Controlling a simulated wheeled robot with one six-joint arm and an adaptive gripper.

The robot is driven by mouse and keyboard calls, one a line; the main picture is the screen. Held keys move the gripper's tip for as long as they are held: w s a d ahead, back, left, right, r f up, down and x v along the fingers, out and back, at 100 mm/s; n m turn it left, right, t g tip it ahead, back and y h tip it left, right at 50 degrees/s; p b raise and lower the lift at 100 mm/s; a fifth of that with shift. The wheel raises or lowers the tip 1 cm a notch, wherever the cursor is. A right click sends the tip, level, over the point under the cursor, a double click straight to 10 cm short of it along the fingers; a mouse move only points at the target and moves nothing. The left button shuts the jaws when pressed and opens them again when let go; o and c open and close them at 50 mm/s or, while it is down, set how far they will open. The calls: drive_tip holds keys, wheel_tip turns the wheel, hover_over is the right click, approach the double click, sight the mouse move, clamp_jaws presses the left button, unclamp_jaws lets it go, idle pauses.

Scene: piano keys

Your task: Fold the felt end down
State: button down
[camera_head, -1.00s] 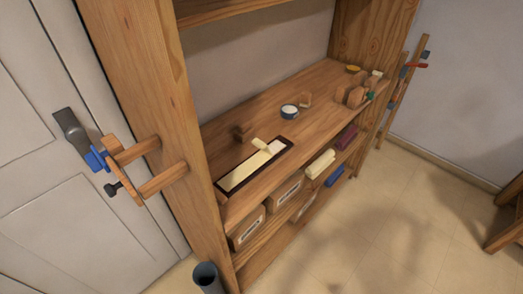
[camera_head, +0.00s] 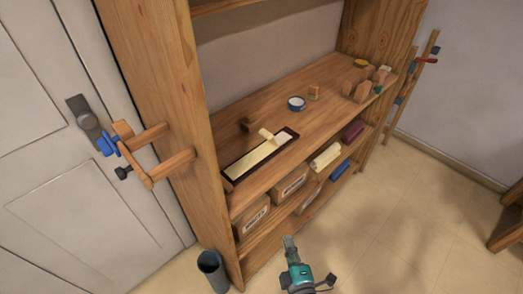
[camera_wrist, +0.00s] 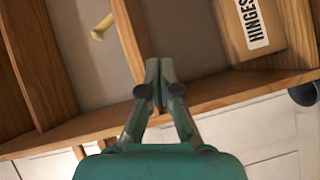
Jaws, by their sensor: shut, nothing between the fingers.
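A long cream strip, which looks like the felt (camera_head: 250,160), lies in a dark-edged tray (camera_head: 228,183) on the wooden shelf top in the head view. A short piece at its far end, apparently the felt end (camera_head: 266,134), sticks up at a tilt. My gripper (camera_head: 289,240) is at the bottom of the head view, in front of the shelf unit and well apart from the felt. In the wrist view my gripper (camera_wrist: 159,68) has its fingertips together, with nothing between them. The felt cannot be made out for sure there.
A blue-and-white roll (camera_head: 296,103) and wooden blocks (camera_head: 363,92) stand farther right on the shelf top. A grey bin (camera_head: 212,270) stands by the left post. Open floor lies right.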

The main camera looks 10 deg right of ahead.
sight(262, 135)
drive_tip(key=shift+w+a+r+n+t+h, duration=0.6)
drive_tip(key=shift+w+r, duration=1.2)
drive_tip(key=shift+w, duration=0.55)
drive_tip(key=shift+w+a+r+n+t+h, duration=0.45)
drive_tip(key=shift+w+a+r+n+t, duration=0.25)
drive_tip(key=shift+w+r, duration=1.4)
drive_tip(key=shift+w+a+r+n+t+h, duration=0.6)
drive_tip(key=shift+w+r, duration=0.95)
drive_tip(key=shift+w, duration=1)
drive_tip(key=shift+w+r, duration=0.15)
drive_tip(key=shift+x, duration=6.45)
drive_tip(key=shift+r, duration=0.1)
